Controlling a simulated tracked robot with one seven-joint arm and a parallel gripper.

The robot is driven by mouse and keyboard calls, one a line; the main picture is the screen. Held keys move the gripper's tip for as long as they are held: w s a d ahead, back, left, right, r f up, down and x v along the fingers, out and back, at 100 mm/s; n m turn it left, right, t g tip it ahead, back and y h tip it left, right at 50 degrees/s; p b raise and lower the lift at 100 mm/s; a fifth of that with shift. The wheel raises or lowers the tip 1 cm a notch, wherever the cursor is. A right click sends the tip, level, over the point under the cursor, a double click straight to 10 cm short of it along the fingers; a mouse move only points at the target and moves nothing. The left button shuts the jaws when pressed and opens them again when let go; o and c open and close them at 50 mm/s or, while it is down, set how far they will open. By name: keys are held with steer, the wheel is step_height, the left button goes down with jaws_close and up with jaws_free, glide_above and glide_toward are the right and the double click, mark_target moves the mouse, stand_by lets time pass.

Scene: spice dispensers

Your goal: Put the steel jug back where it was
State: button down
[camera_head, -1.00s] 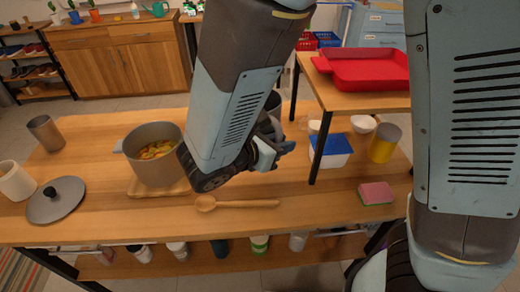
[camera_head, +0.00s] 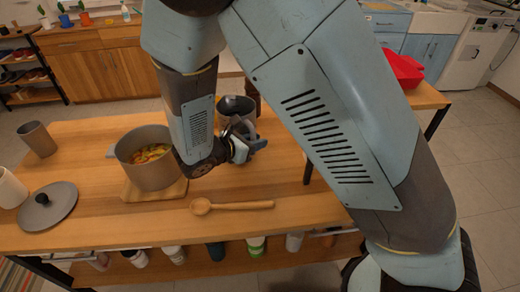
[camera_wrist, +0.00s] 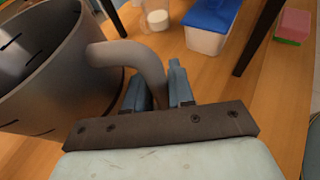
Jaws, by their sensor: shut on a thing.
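The steel jug (camera_head: 237,104) is a grey, open-topped vessel with a dark inside, behind my gripper (camera_head: 245,146) in the head view. In the wrist view the jug (camera_wrist: 45,70) fills the left side, with dark marks on its inner wall. Its curved handle (camera_wrist: 148,62) runs between the two fingers of my gripper (camera_wrist: 160,92), which are shut on it. The jug appears empty where I see inside. My wrist hides its lower part in the head view, so I cannot tell whether it touches the table.
A grey pot of food (camera_head: 150,170) stands on a wooden board (camera_head: 135,193) left of my gripper. A wooden spoon (camera_head: 235,205) lies in front. A pot lid (camera_head: 48,208) and cup (camera_head: 38,140) are at left. A blue-lidded box (camera_wrist: 205,40) and raised-shelf leg (camera_wrist: 258,38) are close by.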

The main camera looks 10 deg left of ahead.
steer(key=shift+w+a+f, duration=0.1)
steer(key=shift+f, duration=0.8)
steer(key=shift+w+a+f, duration=0.1)
steer(key=shift+f, duration=0.8)
steer(key=c, duration=1)
jaws_free()
steer(key=shift+o, duration=0.2)
steer(key=v, duration=1.2)
